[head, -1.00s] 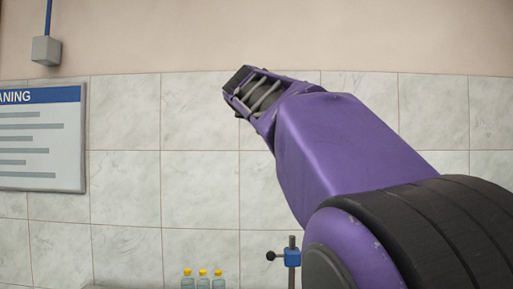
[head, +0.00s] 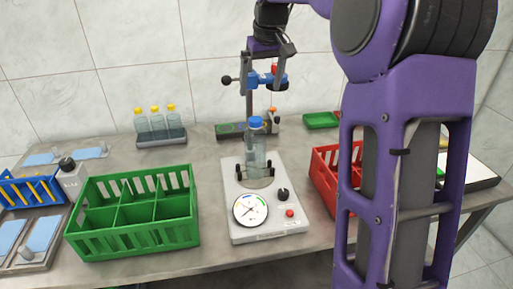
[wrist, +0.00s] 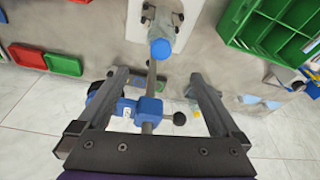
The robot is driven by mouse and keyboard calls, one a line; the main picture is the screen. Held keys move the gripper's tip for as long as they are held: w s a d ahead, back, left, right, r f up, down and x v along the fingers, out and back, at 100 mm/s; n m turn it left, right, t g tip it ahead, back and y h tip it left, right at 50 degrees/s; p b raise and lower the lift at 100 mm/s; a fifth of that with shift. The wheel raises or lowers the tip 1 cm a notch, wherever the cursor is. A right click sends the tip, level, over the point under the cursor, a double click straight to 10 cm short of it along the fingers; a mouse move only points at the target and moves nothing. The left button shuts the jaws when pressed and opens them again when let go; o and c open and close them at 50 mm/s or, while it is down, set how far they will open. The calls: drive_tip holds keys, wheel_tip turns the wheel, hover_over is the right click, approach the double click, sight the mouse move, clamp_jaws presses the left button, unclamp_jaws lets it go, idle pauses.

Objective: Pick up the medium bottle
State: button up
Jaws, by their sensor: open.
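A clear bottle with a blue cap (head: 256,148) stands upright on the grey device with a round dial, between small black holders. Its blue cap also shows in the wrist view (wrist: 160,48). Several other clear bottles are in view, including yellow-capped ones (head: 156,122) in a grey rack at the back left. No label shows which bottle is the medium one. My gripper (head: 268,62) is open and empty, pointing down above and behind the blue-capped bottle. In the wrist view its fingers (wrist: 158,80) stand apart, with the blue clamp on a post showing between them. They touch no bottle.
The blue clamp (head: 266,80) and its post stand behind the bottle, close to my gripper. A green divided crate (head: 130,235) stands left of the device (head: 268,222); a red crate (head: 322,182) stands right, partly hidden by my arm. Green trays lie behind.

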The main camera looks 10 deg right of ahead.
sight(254, 128)
drive_tip(key=b+x, duration=0.1)
drive_tip(key=x, duration=1)
drive_tip(key=shift+f+b, duration=0.1)
drive_tip(key=shift+b, duration=0.25)
drive_tip(key=b+x, duration=0.1)
drive_tip(key=x, duration=0.4)
drive_tip(key=shift+s+a+f, duration=0.1)
drive_tip(key=shift+f, duration=0.05)
clamp_jaws()
